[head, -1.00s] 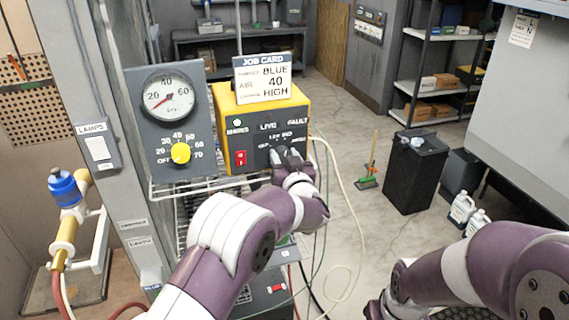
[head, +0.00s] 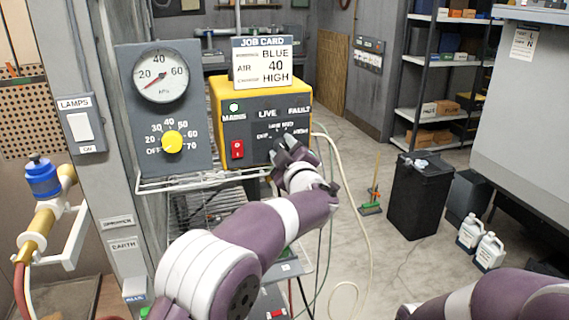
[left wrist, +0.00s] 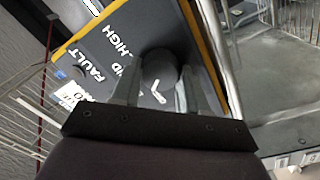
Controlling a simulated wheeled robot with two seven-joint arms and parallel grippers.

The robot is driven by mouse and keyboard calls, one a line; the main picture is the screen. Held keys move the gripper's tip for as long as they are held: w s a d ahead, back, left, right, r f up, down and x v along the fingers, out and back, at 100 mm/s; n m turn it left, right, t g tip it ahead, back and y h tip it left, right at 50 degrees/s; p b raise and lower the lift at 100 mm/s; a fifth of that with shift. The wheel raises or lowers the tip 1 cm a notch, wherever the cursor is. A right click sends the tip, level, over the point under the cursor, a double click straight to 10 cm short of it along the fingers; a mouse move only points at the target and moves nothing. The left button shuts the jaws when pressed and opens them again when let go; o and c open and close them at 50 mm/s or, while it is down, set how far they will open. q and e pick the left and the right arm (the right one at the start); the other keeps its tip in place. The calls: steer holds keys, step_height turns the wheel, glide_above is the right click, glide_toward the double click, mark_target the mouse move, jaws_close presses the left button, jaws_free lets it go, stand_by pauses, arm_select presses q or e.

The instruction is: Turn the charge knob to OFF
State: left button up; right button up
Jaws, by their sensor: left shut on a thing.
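The yellow control box (head: 218,104) has a dark front with a red switch (head: 237,149) and LIVE and FAULT marks. The charge knob sits at its lower right, with OFF, LOW, MED and HIGH around it; my gripper mostly hides it in the head view. In the left wrist view the dark round charge knob (left wrist: 159,68) shows between my fingers. My left gripper (head: 286,152) is shut on it. A white mark shows on the knob, but I cannot tell which setting it points to. My right gripper is out of view.
A gauge panel (head: 131,111) with a yellow knob (head: 172,142) stands left of the box. A job card (head: 262,63) stands on top. The wire rack (head: 160,184) is below. A pale cable hangs at the right, near a black bin (head: 417,196).

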arm_select(q)
steer(key=shift+f+n+y+b, duration=0.1)
steer(key=shift+n+y+b, duration=0.2)
steer(key=shift+n+b, duration=2.3)
steer(key=shift+n+p, duration=0.4)
steer(key=shift+n, duration=0.3)
steer(key=o, duration=1.1)
steer(key=shift+c, duration=0.2)
steer(key=b+v, duration=0.4)
steer(key=v, duration=0.8)
steer(key=shift+s+b, duration=0.3)
